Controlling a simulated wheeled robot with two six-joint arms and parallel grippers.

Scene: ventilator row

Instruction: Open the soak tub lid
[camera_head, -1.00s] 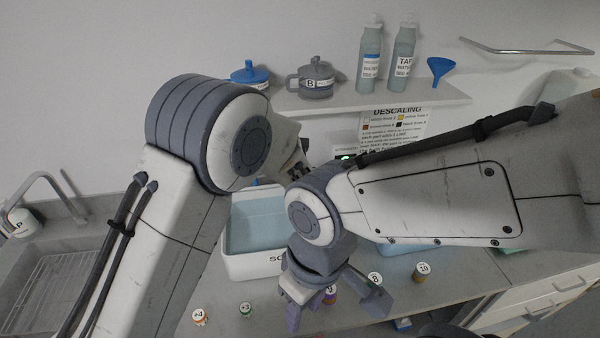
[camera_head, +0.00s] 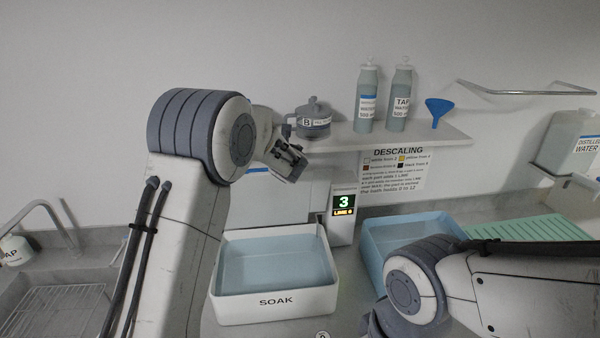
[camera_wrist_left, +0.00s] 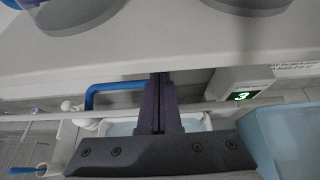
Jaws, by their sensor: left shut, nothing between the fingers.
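The white soak tub (camera_head: 272,306), marked SOAK, stands on the counter with pale blue liquid exposed inside. A white panel that looks like its lid (camera_head: 285,196) stands upright behind it, with a blue strip (camera_head: 258,170) near its top. A blue handle (camera_wrist_left: 100,92) shows in the left wrist view, left of the fingers. My left gripper (camera_head: 290,160) is shut and empty, above the panel's top edge and below the shelf; its fingers also show in the wrist view (camera_wrist_left: 160,105). It appears apart from the handle. My right gripper is out of view; its forearm comes in at lower right.
A shelf (camera_head: 440,135) with a pot (camera_head: 313,120), bottles and a blue funnel hangs close to the left gripper. A display box (camera_head: 343,215) reading 3 stands right of the tub, beside a blue tray (camera_head: 375,240). A sink is at left.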

